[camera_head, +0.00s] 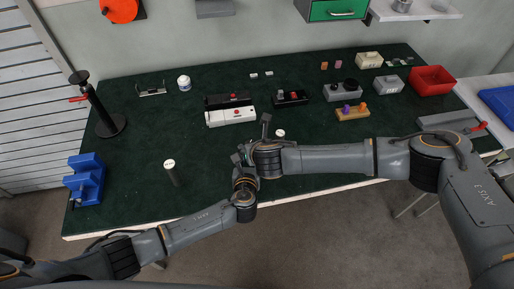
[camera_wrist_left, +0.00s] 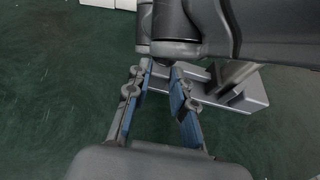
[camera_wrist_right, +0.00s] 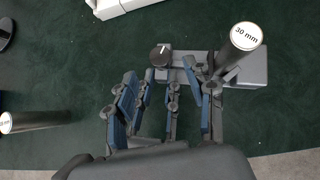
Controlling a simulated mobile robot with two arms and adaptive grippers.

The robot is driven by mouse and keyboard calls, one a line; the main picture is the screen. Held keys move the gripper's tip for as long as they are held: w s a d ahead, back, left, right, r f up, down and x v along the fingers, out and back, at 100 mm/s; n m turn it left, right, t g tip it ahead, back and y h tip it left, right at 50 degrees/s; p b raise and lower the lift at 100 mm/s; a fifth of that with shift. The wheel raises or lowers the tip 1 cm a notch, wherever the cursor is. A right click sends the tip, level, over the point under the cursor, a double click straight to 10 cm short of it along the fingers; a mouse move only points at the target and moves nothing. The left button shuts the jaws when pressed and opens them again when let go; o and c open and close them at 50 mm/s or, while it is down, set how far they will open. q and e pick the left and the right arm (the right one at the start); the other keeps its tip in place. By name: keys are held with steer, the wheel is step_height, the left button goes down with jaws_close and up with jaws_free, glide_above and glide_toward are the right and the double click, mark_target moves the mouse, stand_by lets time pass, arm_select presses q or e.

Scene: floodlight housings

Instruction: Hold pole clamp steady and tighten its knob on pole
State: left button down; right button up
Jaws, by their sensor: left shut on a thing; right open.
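The pole clamp (camera_wrist_right: 250,72) shows as a grey block around or against the pole marked 30 mm (camera_wrist_right: 240,45); contact is partly hidden. It also shows in the left wrist view (camera_wrist_left: 240,92). A dark round knob (camera_wrist_right: 160,56) with a white mark sits at its left end in the right wrist view. My left gripper (camera_wrist_left: 160,68) is shut on the clamp, its grip mostly hidden under my right arm. My right gripper (camera_wrist_right: 161,73) is open just in front of the knob, its fingers apart. In the head view both grippers meet near the table's front and hide the clamp; the pole's top (camera_head: 280,133) shows.
A second pole (camera_head: 172,172) stands to the left. A blue block fixture (camera_head: 86,178) and a black stand (camera_head: 110,125) are at the far left. White and black housings (camera_head: 231,117) lie behind the grippers. A red bin (camera_head: 432,79) is at the back right.

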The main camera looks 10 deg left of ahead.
steer(key=v, duration=0.6)
stand_by(2.7)
arm_select(q)
steer(key=c, duration=1.1)
jaws_free()
steer(key=shift+o, duration=0.2)
